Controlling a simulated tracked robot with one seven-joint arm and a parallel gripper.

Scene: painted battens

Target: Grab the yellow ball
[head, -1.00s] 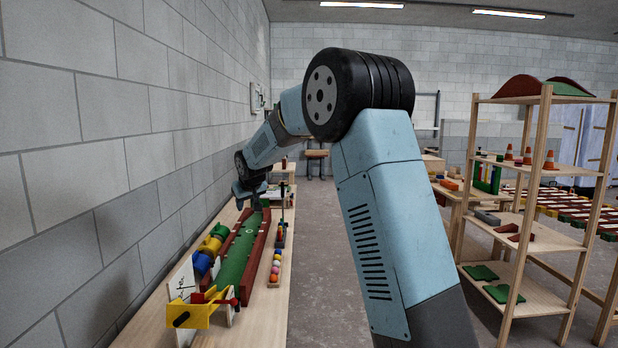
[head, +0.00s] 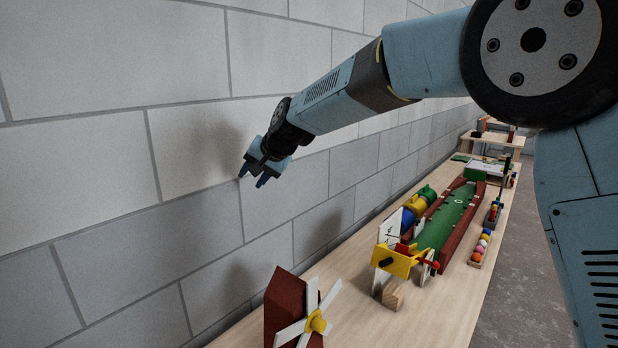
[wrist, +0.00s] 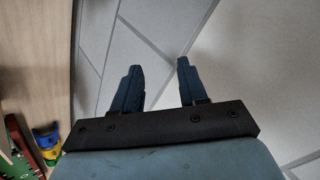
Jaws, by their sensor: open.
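A row of small coloured balls sits in a narrow wooden tray (head: 471,263) on the right side of the bench, beside the green-and-red game board. My gripper (head: 253,176) is open and empty, held high by the wall at the left, well away from the tray. In the wrist view my gripper (wrist: 158,78) shows its two fingers apart with only wall between them. No ball shows in the wrist view.
The bench (head: 440,317) runs along the block wall (head: 180,150). A dark red block with a white-bladed pinwheel (head: 317,322) stands nearest.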

